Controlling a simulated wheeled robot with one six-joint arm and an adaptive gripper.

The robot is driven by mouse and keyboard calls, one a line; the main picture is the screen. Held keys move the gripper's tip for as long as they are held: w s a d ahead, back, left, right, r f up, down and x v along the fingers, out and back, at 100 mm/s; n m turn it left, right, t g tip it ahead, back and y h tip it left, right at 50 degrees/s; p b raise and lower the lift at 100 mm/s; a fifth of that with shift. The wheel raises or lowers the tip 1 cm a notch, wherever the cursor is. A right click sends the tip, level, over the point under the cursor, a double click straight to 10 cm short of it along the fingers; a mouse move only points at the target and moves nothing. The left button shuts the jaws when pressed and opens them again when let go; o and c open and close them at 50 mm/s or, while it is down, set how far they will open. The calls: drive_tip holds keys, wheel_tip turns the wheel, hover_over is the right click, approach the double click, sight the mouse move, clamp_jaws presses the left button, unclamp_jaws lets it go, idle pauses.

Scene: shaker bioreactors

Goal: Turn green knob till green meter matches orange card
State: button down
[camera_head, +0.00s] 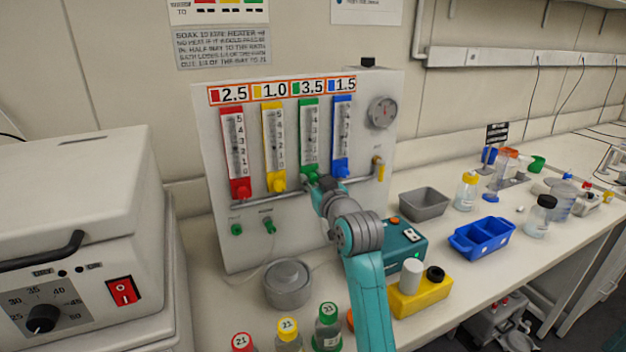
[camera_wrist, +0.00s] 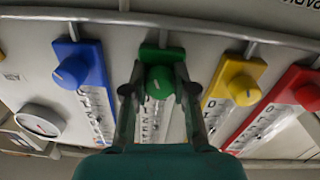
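The green meter (camera_head: 309,130) stands third from left on the white panel, with a scale up to 5. Above it, the orange-framed card (camera_head: 318,87) shows 3.5 beside a green square. The meter's float level is too small to read. The green knob (camera_wrist: 159,82) is at the meter's lower end. In the head view, my gripper (camera_head: 318,184) is in front of it and largely hides it. In the wrist view, my open gripper (camera_wrist: 159,82) has one finger on either side of the knob. Gaps seem to show, but contact is hard to judge.
The yellow knob (camera_wrist: 243,90) and blue knob (camera_wrist: 70,73) flank the green one closely, and the red knob (camera_head: 240,187) is farther away. A pipe (camera_head: 270,199) runs below the meters. Capped bottles (camera_head: 289,333) and a grey pot (camera_head: 288,282) stand on the bench below.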

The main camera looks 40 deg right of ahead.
drive_tip(key=shift+m, duration=2.8)
drive_tip(key=c, duration=0.9)
unclamp_jaws()
drive_tip(key=v, duration=1.2)
drive_tip(key=shift+r, duration=0.15)
